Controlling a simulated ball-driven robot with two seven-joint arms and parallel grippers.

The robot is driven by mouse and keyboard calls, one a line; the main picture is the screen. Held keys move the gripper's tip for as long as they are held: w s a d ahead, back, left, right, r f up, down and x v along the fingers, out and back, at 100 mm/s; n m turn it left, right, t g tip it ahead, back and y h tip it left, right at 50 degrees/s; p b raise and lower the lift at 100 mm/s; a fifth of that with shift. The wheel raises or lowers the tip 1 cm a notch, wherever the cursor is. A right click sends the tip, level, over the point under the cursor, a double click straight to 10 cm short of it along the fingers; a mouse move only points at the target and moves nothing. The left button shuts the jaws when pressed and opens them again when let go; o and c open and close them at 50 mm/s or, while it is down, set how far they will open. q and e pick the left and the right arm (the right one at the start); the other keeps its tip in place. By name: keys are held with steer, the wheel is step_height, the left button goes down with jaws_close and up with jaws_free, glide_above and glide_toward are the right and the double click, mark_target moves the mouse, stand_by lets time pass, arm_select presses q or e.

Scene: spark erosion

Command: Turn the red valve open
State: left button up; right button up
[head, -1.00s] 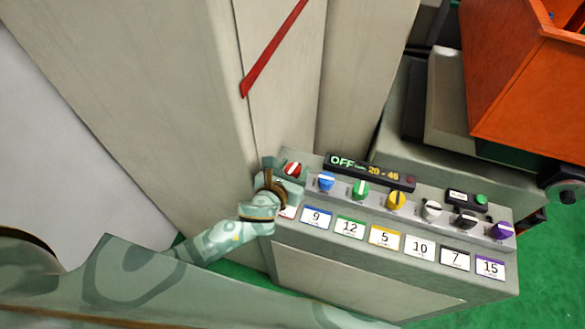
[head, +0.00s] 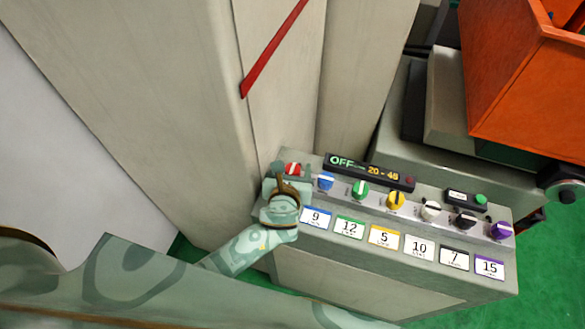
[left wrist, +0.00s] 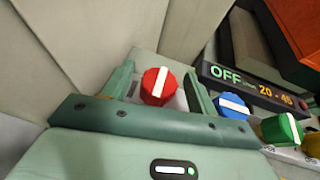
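The red valve (head: 292,169) is a round knob at the left end of the control panel, partly covered by my left gripper in the head view. In the left wrist view the red valve (left wrist: 158,86) shows whole, with a white bar across its top running nearly up and down the picture. My left gripper (head: 287,176) is open at the knob. In the left wrist view its two fingers (left wrist: 160,84) stand on either side of the knob, with gaps on both sides. Whether the fingertips reach knob depth is hard to tell. My right gripper is not in view.
A blue knob (head: 326,182) sits just right of the red one, close to the gripper's right finger. Green (head: 360,189), yellow (head: 396,200) and further knobs follow. A display (head: 370,172) reading "OFF" and "20 - 45" stands behind. A tall beige cabinet (head: 200,100) rises at left.

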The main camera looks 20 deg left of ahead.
arm_select(q)
steer(key=p+v, duration=0.1)
steer(key=v, duration=1.5)
steer(key=shift+s, duration=0.2)
